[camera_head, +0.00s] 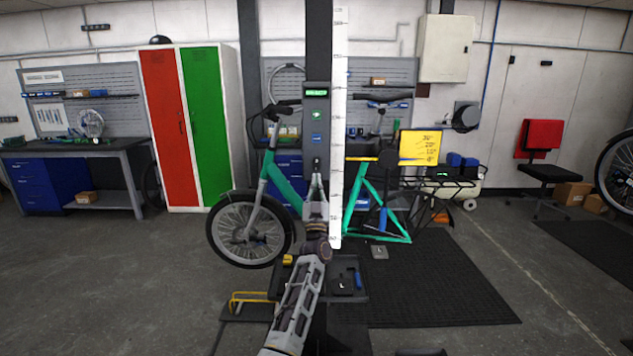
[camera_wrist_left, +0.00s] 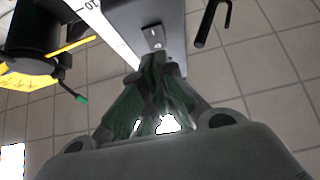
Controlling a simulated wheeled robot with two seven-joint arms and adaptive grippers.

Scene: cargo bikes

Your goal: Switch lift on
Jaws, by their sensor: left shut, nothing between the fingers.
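The lift's dark column (camera_head: 319,50) stands in the middle of the head view, with a control panel (camera_head: 316,118) showing a lit green display. A small switch on a metal plate (camera_wrist_left: 153,36) shows in the left wrist view, just beyond my fingertips. My left gripper (camera_head: 317,178) reaches up in front of the column, below the panel. In the left wrist view its fingers (camera_wrist_left: 158,62) are together and empty, close to the switch plate. I cannot tell whether they touch it or which way the switch is set. My right gripper is not in view.
A white measuring scale (camera_head: 338,120) runs down the column's right side. A teal bike (camera_head: 283,188) stands behind the column, with a yellow sign (camera_head: 418,147) to the right. A black tray (camera_head: 347,283) sits low by the column. Open floor lies on the left.

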